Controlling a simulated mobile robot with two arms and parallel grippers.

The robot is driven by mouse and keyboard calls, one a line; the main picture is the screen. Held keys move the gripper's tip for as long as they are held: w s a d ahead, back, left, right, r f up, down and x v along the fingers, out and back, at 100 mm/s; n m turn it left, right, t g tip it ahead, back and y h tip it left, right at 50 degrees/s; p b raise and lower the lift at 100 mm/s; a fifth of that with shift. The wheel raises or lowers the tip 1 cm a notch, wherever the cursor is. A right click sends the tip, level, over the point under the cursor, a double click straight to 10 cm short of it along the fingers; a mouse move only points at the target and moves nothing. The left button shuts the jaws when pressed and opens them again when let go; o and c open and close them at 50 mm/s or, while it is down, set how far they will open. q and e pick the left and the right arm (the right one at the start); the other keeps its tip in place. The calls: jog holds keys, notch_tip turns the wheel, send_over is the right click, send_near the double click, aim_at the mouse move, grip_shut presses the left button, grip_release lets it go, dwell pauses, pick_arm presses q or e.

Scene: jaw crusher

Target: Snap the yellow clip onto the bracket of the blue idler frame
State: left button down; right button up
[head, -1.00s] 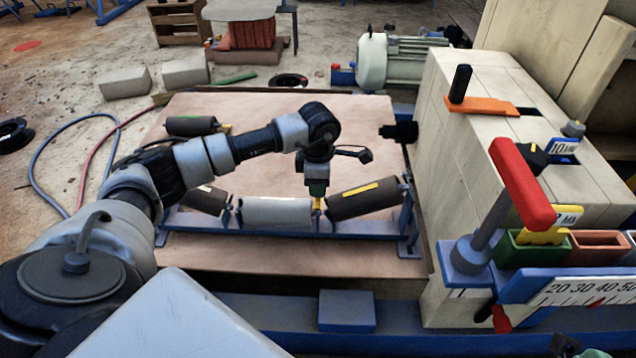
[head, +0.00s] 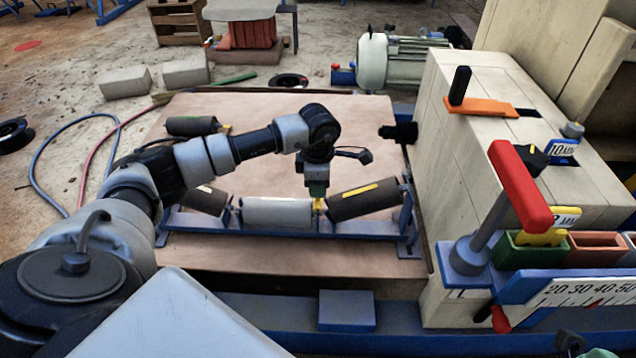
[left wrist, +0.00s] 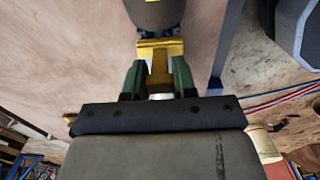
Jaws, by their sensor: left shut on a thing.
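The yellow clip (left wrist: 159,62) is between the green-tipped fingers of my left gripper (left wrist: 158,80), which is shut on it. In the head view my left gripper (head: 317,190) points down at the gap between the middle roller (head: 277,212) and the right roller (head: 362,200). The clip shows there as a small yellow patch (head: 319,204). The blue idler frame (head: 290,230) stands on a wooden board. The bracket under the clip is mostly hidden, so I cannot tell whether the clip is seated on it. My right gripper is not in view.
A loose dark roller (head: 192,126) lies at the board's back left. The pale crusher housing (head: 470,130), with a red-handled lever (head: 520,185), stands on the right. A blue block (head: 346,310) is in front.

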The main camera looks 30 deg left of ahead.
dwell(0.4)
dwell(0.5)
pick_arm(q)
jog(key=shift+f, duration=0.2)
jog(key=shift+f+b, duration=0.7)
jog(key=shift+f, duration=0.35)
jog(key=c, duration=0.8)
grip_release()
